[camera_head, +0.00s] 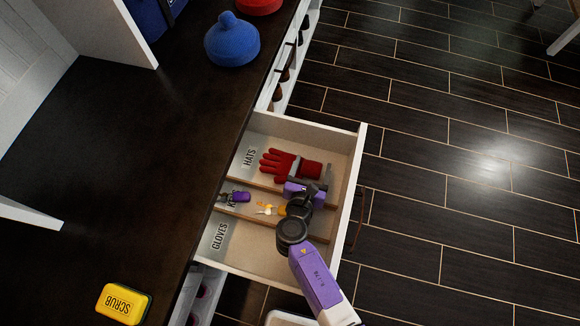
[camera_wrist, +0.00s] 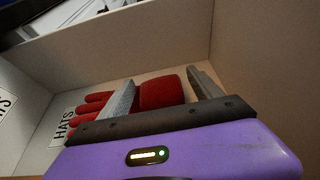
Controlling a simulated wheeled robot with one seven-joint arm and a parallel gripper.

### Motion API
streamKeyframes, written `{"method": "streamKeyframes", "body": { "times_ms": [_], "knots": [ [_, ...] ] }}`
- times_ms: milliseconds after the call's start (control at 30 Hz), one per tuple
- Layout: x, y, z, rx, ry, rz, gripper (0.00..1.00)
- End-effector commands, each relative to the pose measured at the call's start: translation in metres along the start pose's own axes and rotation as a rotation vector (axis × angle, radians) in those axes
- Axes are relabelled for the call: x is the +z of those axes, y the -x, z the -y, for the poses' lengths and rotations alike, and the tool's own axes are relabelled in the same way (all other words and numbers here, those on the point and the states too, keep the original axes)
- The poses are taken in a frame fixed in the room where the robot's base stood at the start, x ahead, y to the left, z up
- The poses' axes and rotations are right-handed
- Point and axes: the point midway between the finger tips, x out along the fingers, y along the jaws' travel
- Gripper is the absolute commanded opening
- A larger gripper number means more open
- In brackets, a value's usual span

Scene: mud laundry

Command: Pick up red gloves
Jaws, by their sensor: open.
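The red gloves (camera_head: 290,164) lie in the compartment labelled HATS of an open drawer, fingers toward the label. In the wrist view the red gloves (camera_wrist: 160,92) show between and beyond my fingers. My gripper (camera_head: 322,180) reaches into that compartment at the cuff end of the gloves. In the wrist view my gripper (camera_wrist: 160,95) is open, with one finger on each side of the red cuff. I cannot tell whether the fingers touch the cuff. Part of the gloves is hidden behind the left finger and the gripper body.
The drawer (camera_head: 352,185) has a middle compartment with keys (camera_head: 268,209) and an empty compartment labelled GLOVES (camera_head: 240,250). Its walls stand close around my gripper. A blue hat (camera_head: 232,40), a red hat (camera_head: 258,4) and a yellow sponge (camera_head: 123,304) are on the dark bench.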

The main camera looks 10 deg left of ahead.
Motion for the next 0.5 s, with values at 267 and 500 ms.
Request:
{"method": "streamKeyframes", "body": {
  "times_ms": [267, 500],
  "knots": [
    [0.0005, -0.0005, 0.0, 0.0, 0.0, 0.0, 0.59],
    [0.0005, -0.0003, -0.0001, 0.0, 0.0, 0.0, 0.12]
  ]
}}
